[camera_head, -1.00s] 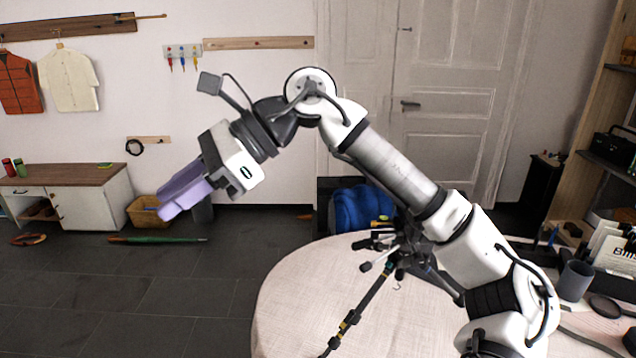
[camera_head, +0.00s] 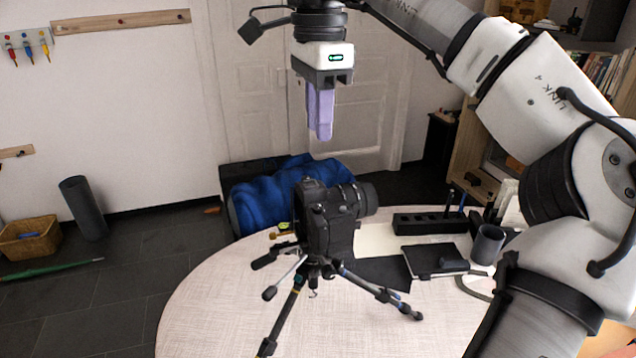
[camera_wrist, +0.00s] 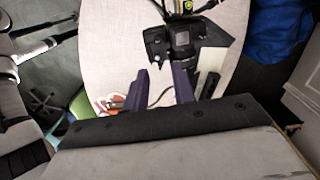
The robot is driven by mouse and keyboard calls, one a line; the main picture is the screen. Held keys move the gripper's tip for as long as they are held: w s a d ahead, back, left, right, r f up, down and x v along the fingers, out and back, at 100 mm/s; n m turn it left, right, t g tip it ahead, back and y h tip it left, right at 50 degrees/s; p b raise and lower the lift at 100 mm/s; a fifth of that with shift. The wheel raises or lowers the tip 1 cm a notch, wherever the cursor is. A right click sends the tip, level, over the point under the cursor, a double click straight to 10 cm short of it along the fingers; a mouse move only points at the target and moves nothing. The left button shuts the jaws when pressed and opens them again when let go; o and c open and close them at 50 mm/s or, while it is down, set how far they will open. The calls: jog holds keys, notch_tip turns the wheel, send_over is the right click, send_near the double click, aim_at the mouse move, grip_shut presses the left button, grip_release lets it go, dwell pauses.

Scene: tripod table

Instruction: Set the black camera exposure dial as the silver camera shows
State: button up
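The black camera (camera_head: 316,215) stands on a tripod (camera_head: 290,305) on the round table, its lens pointing right. It also shows at the top of the wrist view (camera_wrist: 181,38), seen from above; its exposure dial is too small to make out. My gripper (camera_head: 320,137) points down above and behind the camera, apart from it. In the wrist view its two purple fingers (camera_wrist: 160,78) stand apart with nothing between them. I cannot make out a silver camera in either view.
The round table (camera_head: 215,310) has clear room at its front left. To the right are a black tray (camera_head: 430,222), a dark notebook (camera_head: 435,260) and a grey cup (camera_head: 488,245). A blue bag (camera_head: 270,195) lies behind the table.

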aim_at(318, 206)
jog(key=f, duration=1.3)
jog(key=shift+s+f, duration=0.2)
jog(key=shift+s, duration=0.05)
grip_shut()
